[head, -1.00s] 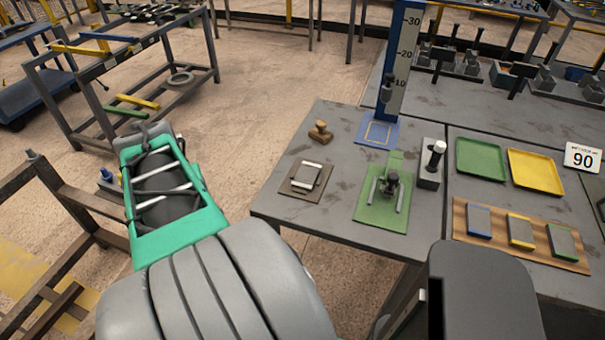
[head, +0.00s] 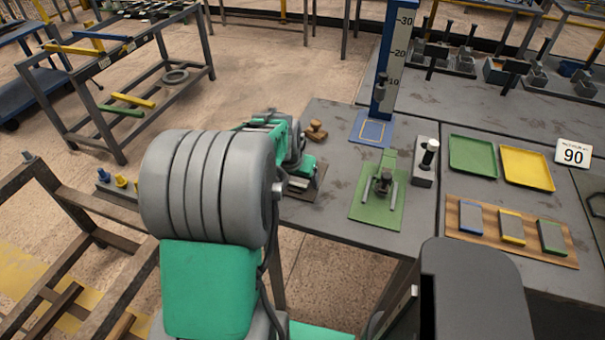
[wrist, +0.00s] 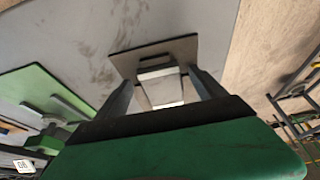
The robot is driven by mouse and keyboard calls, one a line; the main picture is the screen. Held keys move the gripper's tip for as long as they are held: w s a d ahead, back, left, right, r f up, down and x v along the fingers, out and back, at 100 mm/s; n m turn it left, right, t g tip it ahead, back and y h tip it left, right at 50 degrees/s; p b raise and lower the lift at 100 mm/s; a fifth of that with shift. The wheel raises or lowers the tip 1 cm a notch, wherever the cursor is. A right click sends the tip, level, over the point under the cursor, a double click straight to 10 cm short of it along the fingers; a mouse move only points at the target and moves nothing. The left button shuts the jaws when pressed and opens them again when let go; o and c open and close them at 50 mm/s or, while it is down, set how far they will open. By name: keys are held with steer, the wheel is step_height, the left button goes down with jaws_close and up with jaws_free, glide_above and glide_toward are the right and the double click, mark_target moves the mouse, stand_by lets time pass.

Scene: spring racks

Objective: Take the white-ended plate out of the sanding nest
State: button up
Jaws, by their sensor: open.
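The white-ended plate (wrist: 161,87) lies on the brown base of the sanding nest (wrist: 182,48) in the wrist view. Its pale end faces the camera. My gripper (wrist: 162,80) is open over it, with one finger on each side of the plate in the picture. I cannot tell whether either finger touches it. In the head view my arm hides much of the nest (head: 312,196), and my gripper (head: 303,182) is above it; the plate is hard to make out there.
A wooden-looking block (head: 316,130) stands just behind the nest. To the right are a green fixture mat (head: 364,206) with a clamp, a grey holder (head: 424,172) and a blue-based height gauge (head: 372,127). Green (head: 472,155) and yellow (head: 526,168) trays lie farther right.

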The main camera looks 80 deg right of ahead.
steer(key=shift+c, duration=0.2)
steer(key=c, duration=1.5)
steer(key=shift+r, duration=0.15)
steer(key=shift+c, duration=0.4)
steer(key=shift+r, duration=0.1)
